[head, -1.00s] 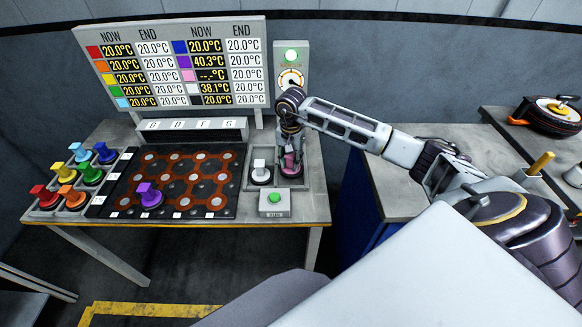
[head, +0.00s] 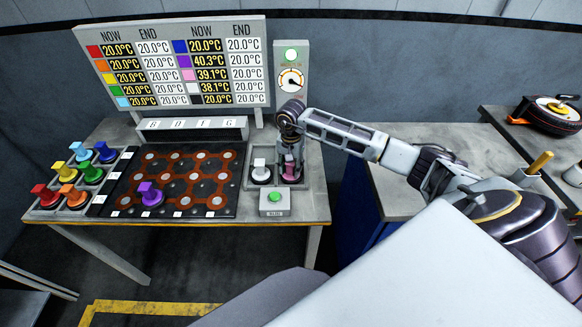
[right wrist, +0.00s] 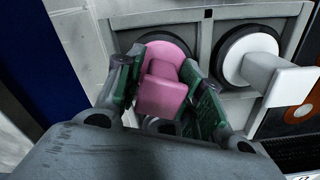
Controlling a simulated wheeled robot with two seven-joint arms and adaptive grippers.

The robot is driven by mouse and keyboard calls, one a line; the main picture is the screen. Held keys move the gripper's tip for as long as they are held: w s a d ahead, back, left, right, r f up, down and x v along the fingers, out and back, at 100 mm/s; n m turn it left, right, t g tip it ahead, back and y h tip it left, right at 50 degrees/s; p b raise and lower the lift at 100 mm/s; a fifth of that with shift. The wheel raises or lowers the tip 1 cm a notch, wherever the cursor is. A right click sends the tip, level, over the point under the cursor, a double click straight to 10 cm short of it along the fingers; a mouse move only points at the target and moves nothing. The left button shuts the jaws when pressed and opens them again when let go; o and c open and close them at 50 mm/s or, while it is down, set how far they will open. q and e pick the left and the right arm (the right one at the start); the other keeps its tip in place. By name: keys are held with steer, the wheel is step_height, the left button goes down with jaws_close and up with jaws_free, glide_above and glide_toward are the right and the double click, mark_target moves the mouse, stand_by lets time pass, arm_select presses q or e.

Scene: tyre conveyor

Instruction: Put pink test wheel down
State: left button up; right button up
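The pink test wheel (head: 291,173) stands in the right-hand place of a grey two-place tray (head: 250,184) at the right end of the table. In the right wrist view its round pink disc and block handle (right wrist: 163,92) show. My right gripper (head: 289,155) is over it, and its fingers (right wrist: 162,62) stand on both sides of the handle. They look open, with small gaps beside the handle. The display's pink row reads 39.1°C. My left gripper is not in view.
A white wheel (head: 261,172) stands close on the left in the same tray. A green-button box (head: 274,202) is in front. The dark board (head: 180,160) holds a purple wheel (head: 150,194). Several coloured wheels stand at far left. A display panel (head: 175,63) stands behind.

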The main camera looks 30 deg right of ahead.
steer(key=shift+o, duration=1)
steer(key=shift+r, duration=0.15)
steer(key=shift+r, duration=0.2)
step_height(320, 180, up, 10)
steer(key=shift+f+b, duration=0.2)
steer(key=shift+b, duration=0.8)
steer(key=shift+r, duration=1.05)
